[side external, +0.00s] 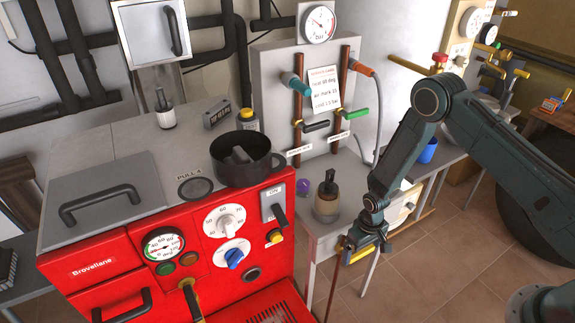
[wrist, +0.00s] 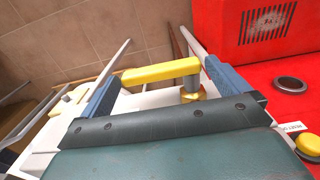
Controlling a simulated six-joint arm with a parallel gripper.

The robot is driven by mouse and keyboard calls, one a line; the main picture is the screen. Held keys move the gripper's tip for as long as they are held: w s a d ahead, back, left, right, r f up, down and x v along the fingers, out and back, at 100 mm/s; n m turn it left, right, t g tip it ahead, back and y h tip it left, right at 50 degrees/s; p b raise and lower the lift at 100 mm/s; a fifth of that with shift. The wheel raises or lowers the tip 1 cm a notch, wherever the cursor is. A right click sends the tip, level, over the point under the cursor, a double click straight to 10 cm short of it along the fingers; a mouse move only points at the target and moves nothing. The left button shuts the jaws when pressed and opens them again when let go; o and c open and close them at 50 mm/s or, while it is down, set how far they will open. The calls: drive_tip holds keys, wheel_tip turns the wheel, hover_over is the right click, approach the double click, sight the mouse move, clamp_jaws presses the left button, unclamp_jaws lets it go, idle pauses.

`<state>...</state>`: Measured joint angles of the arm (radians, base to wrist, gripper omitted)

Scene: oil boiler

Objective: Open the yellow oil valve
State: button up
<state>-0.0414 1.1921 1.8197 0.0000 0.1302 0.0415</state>
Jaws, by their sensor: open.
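The yellow oil valve shows in the wrist view as a yellow lever handle (wrist: 160,72) on a brass body (wrist: 192,93). My gripper (wrist: 155,38) is open, with one blue-padded finger on each side of the handle. The handle lies across the gap between the fingers, and its left end reaches close to the left finger; I cannot tell whether they touch. In the side view my gripper (side external: 364,247) is low at the right of the red boiler, with a yellow part (side external: 360,256) at its fingers. The gripper partly hides the valve there.
The red boiler (side external: 95,262) stands to the left, with a pot (side external: 243,170) on top. A table (side external: 330,232) behind the gripper holds a bottle (side external: 328,198). A thin brown pipe (side external: 333,285) runs down beside the gripper.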

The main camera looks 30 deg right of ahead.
drive_tip(key=c, duration=1.1)
